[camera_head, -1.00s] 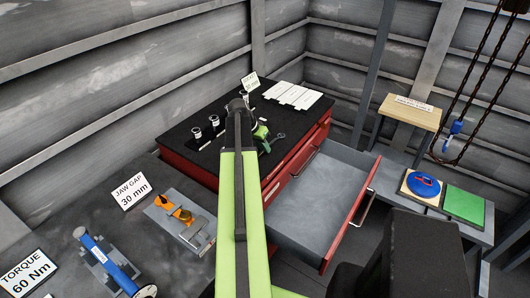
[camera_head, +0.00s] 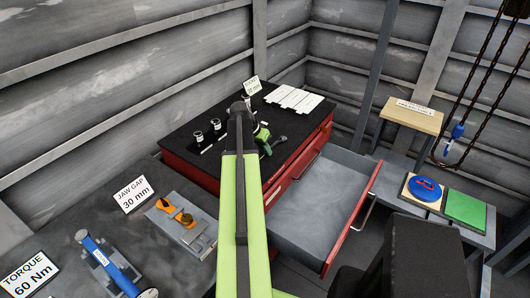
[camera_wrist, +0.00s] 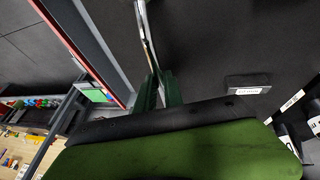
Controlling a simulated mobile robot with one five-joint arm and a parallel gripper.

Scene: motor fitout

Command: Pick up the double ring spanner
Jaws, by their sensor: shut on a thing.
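A slim metallic spanner (camera_wrist: 147,35) runs up from between my gripper's (camera_wrist: 160,90) dark green fingers in the wrist view. My gripper is shut on it, and its far end leaves the top of the picture. In the head view my gripper (camera_head: 263,138) is low over the black top of the red cabinet (camera_head: 215,135), with the spanner (camera_head: 278,141) showing as a small grey shape at its right. My arm hides part of this area. I cannot tell whether the spanner still touches the cabinet top.
A drawer (camera_head: 322,208) stands open and empty on the cabinet's right. Small dark containers (camera_head: 214,124), a sign (camera_head: 252,86) and white strips (camera_head: 293,98) are on the top. A small labelled block (camera_wrist: 247,84) lies near my gripper. A grey bench (camera_head: 75,205) is at left.

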